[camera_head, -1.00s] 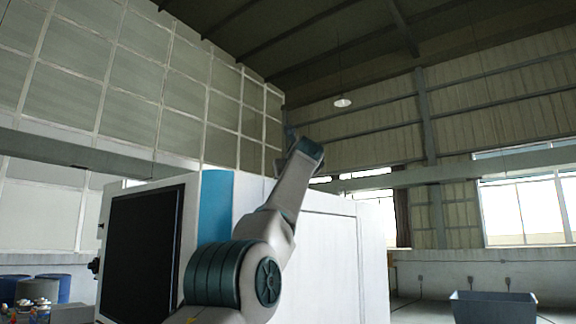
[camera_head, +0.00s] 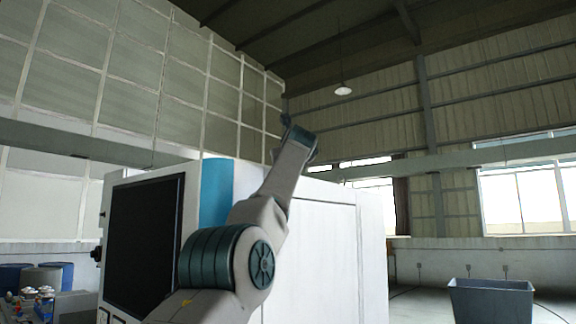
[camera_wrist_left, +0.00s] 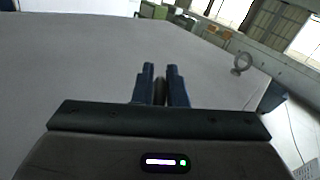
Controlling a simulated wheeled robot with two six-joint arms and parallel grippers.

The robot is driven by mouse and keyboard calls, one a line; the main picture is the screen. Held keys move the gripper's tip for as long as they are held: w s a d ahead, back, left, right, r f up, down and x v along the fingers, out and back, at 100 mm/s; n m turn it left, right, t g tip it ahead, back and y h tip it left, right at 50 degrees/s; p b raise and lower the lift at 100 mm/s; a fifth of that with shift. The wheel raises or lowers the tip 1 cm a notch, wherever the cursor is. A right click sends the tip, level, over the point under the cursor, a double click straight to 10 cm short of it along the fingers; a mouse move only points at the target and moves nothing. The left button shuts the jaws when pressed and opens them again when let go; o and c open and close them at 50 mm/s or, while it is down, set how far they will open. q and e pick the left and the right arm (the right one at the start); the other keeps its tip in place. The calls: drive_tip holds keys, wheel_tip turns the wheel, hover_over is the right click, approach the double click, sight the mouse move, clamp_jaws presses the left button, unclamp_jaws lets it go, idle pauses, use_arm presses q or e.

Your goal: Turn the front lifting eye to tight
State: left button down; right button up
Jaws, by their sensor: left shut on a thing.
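The white machine with a blue stripe (camera_head: 217,194) stands ahead, and its flat grey top (camera_wrist_left: 100,60) fills much of the left wrist view. My left arm reaches up over the machine, with the left gripper (camera_head: 286,122) at its top edge, small in the head view. In the left wrist view the two dark blue fingers (camera_wrist_left: 160,84) are closed on a dark, narrow thing (camera_wrist_left: 160,92), apparently a lifting eye seen edge-on; the fingers hide most of it. A second, grey ring-shaped lifting eye (camera_wrist_left: 242,63) stands apart, to the right on the machine top. My right gripper is out of view.
A dark screen (camera_head: 145,245) is on the machine's face. A grey bin (camera_head: 491,300) stands on the floor at the right. Blue drums (camera_head: 52,271) and small cans are at the lower left. A lamp (camera_head: 342,90) hangs high. The machine top around the fingers is clear.

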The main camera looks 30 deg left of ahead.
use_arm(q)
drive_tip(key=shift+m+t+h, duration=0.4)
drive_tip(key=shift+t+h, duration=0.1)
drive_tip(key=shift+h, duration=0.1)
drive_tip(key=c, duration=1.5)
unclamp_jaws()
drive_tip(key=shift+d, duration=0.1)
drive_tip(key=shift+d+r, duration=0.1)
drive_tip(key=shift+b, duration=0.3)
drive_tip(key=shift+s+f+b, duration=0.2)
drive_tip(key=shift+b, duration=0.1)
drive_tip(key=b+v, duration=0.8)
drive_tip(key=v, duration=0.1)
drive_tip(key=shift+d, duration=0.2)
drive_tip(key=shift+s+d+r, duration=0.1)
drive_tip(key=shift+s+d, duration=0.25)
drive_tip(key=shift+s, duration=0.05)
drive_tip(key=shift+s+r, duration=0.1)
